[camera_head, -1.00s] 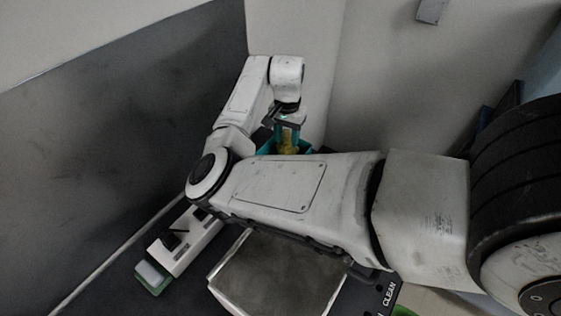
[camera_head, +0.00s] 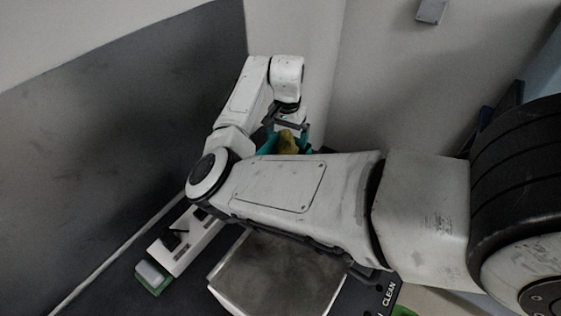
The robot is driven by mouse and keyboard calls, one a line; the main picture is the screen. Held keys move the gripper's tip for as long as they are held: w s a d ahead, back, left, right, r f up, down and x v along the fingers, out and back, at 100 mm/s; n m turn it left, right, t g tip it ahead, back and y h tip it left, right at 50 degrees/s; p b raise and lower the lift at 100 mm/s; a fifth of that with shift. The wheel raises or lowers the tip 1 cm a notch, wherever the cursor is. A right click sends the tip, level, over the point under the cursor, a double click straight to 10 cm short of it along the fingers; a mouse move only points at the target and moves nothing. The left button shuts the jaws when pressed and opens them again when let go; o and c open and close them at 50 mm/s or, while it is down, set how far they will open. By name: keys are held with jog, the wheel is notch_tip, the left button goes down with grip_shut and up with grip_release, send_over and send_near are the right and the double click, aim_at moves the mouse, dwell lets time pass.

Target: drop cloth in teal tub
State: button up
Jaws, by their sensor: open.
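The teal tub (camera_head: 267,146) stands at the back of the work surface, mostly hidden behind my arm. The yellow cloth (camera_head: 288,143) shows just below my gripper (camera_head: 288,134), at the tub. My gripper points down over the tub, and its jaws are open. The lower part of the cloth is hidden by my arm, so I cannot tell whether it rests on the tub's floor or touches the fingers.
A grey metal tray (camera_head: 275,275) lies in front of my arm. A white fixture (camera_head: 187,240) and a green-and-white block (camera_head: 151,275) sit at the left. A panel marked CLEAN (camera_head: 388,293) is at the front right. Walls stand close behind the tub.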

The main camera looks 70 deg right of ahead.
notch_tip(320, 180, up, 5)
jog(key=p, duration=0.5)
jog(key=shift+r, duration=0.2)
notch_tip(320, 180, up, 11)
jog(key=b, duration=0.1)
jog(key=shift+b, duration=0.35)
jog(key=shift+f, duration=0.1)
dwell(0.4)
